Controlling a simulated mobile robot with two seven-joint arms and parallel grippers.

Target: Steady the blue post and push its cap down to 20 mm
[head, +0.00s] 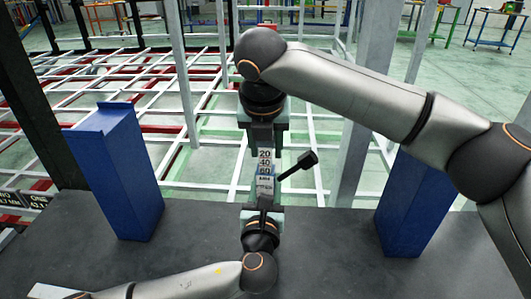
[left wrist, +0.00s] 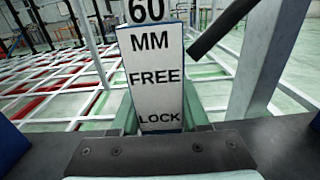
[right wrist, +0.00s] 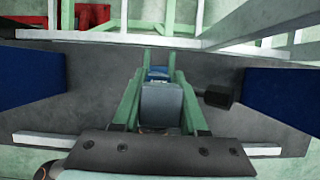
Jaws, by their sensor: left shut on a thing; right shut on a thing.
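The post (head: 265,172) stands upright at the middle of the dark bench, with a white scale plate reading 20, 40, 60. In the left wrist view the plate (left wrist: 155,75) reads 60, MM, FREE, LOCK. A black lever (head: 298,172) sticks out to the right and slants up. My left gripper (head: 263,208) is shut around the lower post from the near side. My right gripper (head: 266,146) points down from above and is shut on the post's top. The grey cap (right wrist: 161,105) shows between its green fingers in the right wrist view. The cap's exact height against the scale is hidden.
A blue block (head: 118,175) stands left of the post and another blue block (head: 408,205) stands right, partly behind my right arm.

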